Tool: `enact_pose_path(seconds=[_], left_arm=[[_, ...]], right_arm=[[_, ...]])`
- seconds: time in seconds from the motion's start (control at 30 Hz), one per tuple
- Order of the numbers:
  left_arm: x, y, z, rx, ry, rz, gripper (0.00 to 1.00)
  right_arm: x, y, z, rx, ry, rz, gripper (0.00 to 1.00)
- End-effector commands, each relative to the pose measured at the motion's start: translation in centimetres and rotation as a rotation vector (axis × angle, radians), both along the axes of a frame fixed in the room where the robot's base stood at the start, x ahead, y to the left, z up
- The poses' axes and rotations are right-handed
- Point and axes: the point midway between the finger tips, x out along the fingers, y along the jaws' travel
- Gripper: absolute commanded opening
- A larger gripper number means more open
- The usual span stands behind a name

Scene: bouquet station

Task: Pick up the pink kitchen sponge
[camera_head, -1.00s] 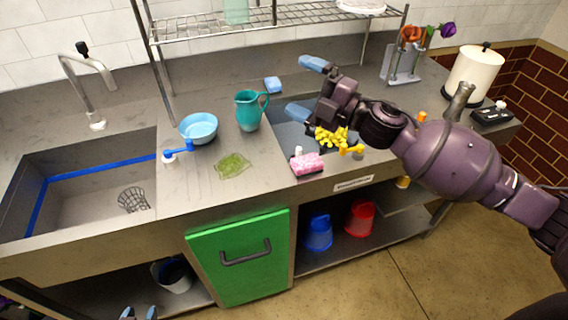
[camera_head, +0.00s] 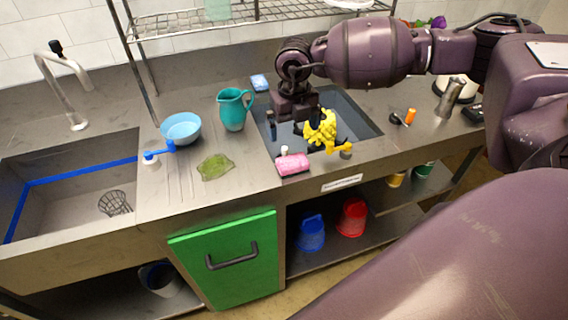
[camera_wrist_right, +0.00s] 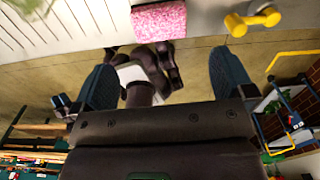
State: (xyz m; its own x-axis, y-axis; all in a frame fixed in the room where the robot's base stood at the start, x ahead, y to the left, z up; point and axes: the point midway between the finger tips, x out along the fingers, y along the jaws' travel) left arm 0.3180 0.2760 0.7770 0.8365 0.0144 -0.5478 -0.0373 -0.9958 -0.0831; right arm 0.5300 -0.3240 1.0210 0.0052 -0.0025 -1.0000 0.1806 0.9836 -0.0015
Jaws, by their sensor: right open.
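The pink sponge (camera_head: 292,164) lies on the counter's front strip, beside the front left corner of a sunken basin. It also shows at the top of the right wrist view (camera_wrist_right: 158,18). My right gripper (camera_head: 293,130) points down over the basin, just behind the sponge in the head view. Its two dark blue fingers (camera_wrist_right: 165,78) are spread wide with nothing between them, and the sponge is apart from them. My left gripper is not clearly visible.
A yellow clustered object (camera_head: 322,130) is close to the right of my gripper. A green cloth (camera_head: 215,167), teal pitcher (camera_head: 233,110) and blue bowl (camera_head: 181,128) stand to the left. A wire shelf (camera_head: 250,23) is behind. Bare counter lies between cloth and sponge.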

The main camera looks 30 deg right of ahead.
Motion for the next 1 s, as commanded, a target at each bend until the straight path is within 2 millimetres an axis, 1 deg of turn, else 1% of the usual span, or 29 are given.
enact_pose_path(seconds=[0.17, 0.5, 0.77, 1.0], left_arm=[[0.4, -0.1, 0.3, 0.000, -0.010, -0.002, 0.43], [0.5, -0.1, 0.1, 0.001, -0.010, -0.003, 0.43], [0.1, 0.0, 0.0, 0.001, -0.003, -0.001, 0.43], [-0.3, 0.1, -0.3, 0.002, 0.006, 0.001, 0.43]], right_arm=[[-0.1, 0.0, -0.7, -0.002, 0.007, -0.032, 1.00], [-0.2, 0.1, -5.2, 0.002, 0.008, -0.030, 1.00], [-0.3, 0.2, -6.7, 0.000, 0.007, -0.029, 1.00], [-0.5, 0.3, -10.0, 0.002, 0.007, -0.030, 1.00]])
